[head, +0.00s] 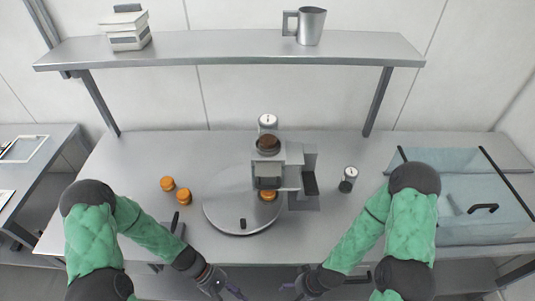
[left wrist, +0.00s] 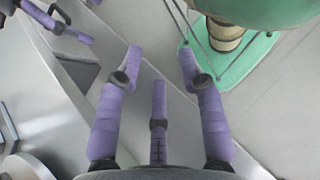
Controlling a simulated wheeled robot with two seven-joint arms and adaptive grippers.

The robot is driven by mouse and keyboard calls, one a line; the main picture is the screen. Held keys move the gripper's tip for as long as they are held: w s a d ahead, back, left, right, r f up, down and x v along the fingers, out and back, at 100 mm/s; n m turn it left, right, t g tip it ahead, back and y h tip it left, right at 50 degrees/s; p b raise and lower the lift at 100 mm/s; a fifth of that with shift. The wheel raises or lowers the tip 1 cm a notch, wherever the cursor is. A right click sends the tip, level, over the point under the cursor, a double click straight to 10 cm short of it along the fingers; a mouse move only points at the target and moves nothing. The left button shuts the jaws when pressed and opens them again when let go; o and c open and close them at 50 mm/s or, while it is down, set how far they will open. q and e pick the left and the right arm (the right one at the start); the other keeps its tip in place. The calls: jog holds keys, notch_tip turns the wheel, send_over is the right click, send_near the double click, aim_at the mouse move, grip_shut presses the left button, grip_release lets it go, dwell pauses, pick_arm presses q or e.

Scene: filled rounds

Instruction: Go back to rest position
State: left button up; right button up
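My left gripper (head: 232,291) hangs low at the front, just left of the middle in the head view. In the left wrist view its purple fingers (left wrist: 157,75) are spread wide with nothing between them. My right gripper (head: 290,289) is low at the front, just right of the middle, apart from the left one. Its purple fingers also show at the upper left of the left wrist view (left wrist: 58,22), spread, with no object seen in them. Both grippers are in front of the table's near edge, clear of the objects on top.
A round grey turntable (head: 225,205) stands on the steel table (head: 130,165) beside a grey machine (head: 292,170). Orange-topped rounds (head: 184,195) sit left. A shaker (head: 348,179) and a glassy bin (head: 470,190) stand right. A shelf (head: 230,48) with a metal jug (head: 311,26) spans the back.

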pick_arm(q)
jog(key=w+f+m+t+y+b, duration=0.1)
jog(key=f+m+b, duration=0.3)
jog(key=f, duration=0.5)
jog(key=w+f+m+t+y+b, duration=0.2)
jog(key=f+m+t+y+b, duration=0.1)
jog(key=f+b, duration=0.6)
jog(key=shift+d+f+m+t+y, duration=0.25)
jog(key=shift+f+m+t, duration=0.35)
jog(key=shift+m, duration=0.6)
jog(key=shift+f, duration=0.1)
